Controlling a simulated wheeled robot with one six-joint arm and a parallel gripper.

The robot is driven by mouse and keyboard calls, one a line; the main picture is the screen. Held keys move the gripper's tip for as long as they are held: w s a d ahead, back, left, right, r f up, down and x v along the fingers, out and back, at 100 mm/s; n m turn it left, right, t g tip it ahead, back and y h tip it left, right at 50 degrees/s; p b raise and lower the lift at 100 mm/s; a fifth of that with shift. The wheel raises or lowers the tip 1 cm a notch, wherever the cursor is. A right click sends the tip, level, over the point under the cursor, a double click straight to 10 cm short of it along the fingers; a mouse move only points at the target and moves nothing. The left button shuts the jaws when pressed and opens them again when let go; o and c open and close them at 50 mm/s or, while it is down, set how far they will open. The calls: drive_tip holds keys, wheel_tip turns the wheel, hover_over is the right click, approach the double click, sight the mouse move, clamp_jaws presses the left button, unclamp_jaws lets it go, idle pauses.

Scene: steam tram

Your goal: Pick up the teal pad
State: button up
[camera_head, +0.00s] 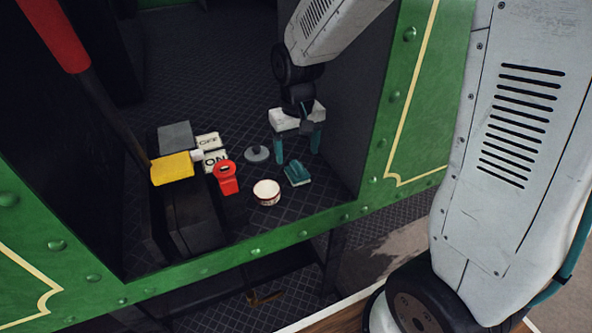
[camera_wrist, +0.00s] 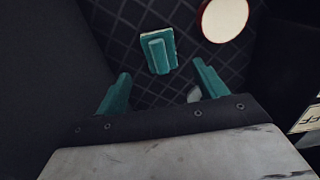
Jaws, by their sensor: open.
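The teal pad (camera_head: 297,174) is a small block with a raised teal grip and a pale underside. It lies on the dark patterned floor of the tram, right of the round white tin. It also shows in the wrist view (camera_wrist: 158,52), ahead of the fingertips and between their lines. My gripper (camera_head: 298,148) has teal fingers and is open, pointing down just behind and above the pad. In the wrist view the gripper (camera_wrist: 162,82) is empty, with the pad apart from both fingers. Nothing hides the pad in either view.
The white tin (camera_head: 267,192) with a red rim stands close left of the pad. A grey round knob (camera_head: 257,154), a red object (camera_head: 227,178), ON/OFF plates (camera_head: 213,158) and a yellow-ended lever (camera_head: 172,169) are further left. A dark wall (camera_head: 345,120) and the green tram frame (camera_head: 424,120) are at right.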

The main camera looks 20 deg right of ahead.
sight(297, 164)
wheel_tip(297, 164, down, 6)
drive_tip(key=shift+r, duration=0.15)
drive_tip(key=c, duration=1.1)
drive_tip(key=shift+r, duration=0.2)
drive_tip(key=shift+c, duration=0.2)
